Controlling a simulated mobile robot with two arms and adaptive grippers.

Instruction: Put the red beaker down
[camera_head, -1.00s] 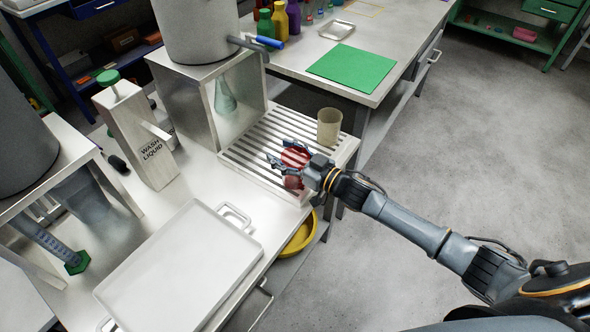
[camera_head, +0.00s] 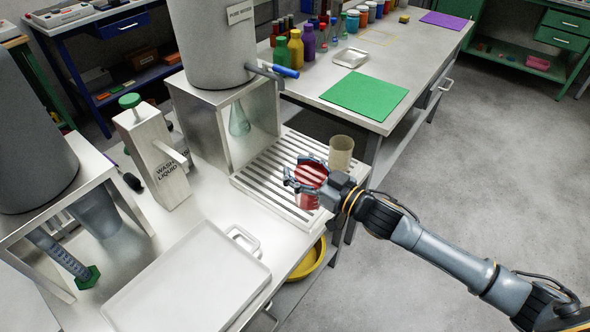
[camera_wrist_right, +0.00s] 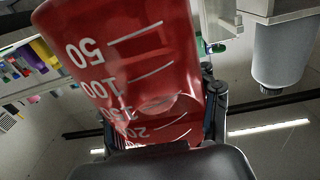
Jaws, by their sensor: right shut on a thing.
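The red beaker (camera_head: 311,174), with white volume marks, is over the right front part of the slatted drying rack (camera_head: 255,190). My right gripper (camera_head: 308,184) reaches in from the right and is shut around it. I cannot tell whether its base touches the slats. The right wrist view shows the beaker (camera_wrist_right: 135,65) close up, with my gripper (camera_wrist_right: 150,150) at its lower edge. My left gripper is not in view.
A beige beaker (camera_head: 341,153) stands on the rack just behind my gripper. A steel stand (camera_head: 215,130) with a flask inside is at the rack's left. A white tray (camera_head: 190,280) lies in front, and a yellow bowl (camera_head: 308,262) sits below the bench edge.

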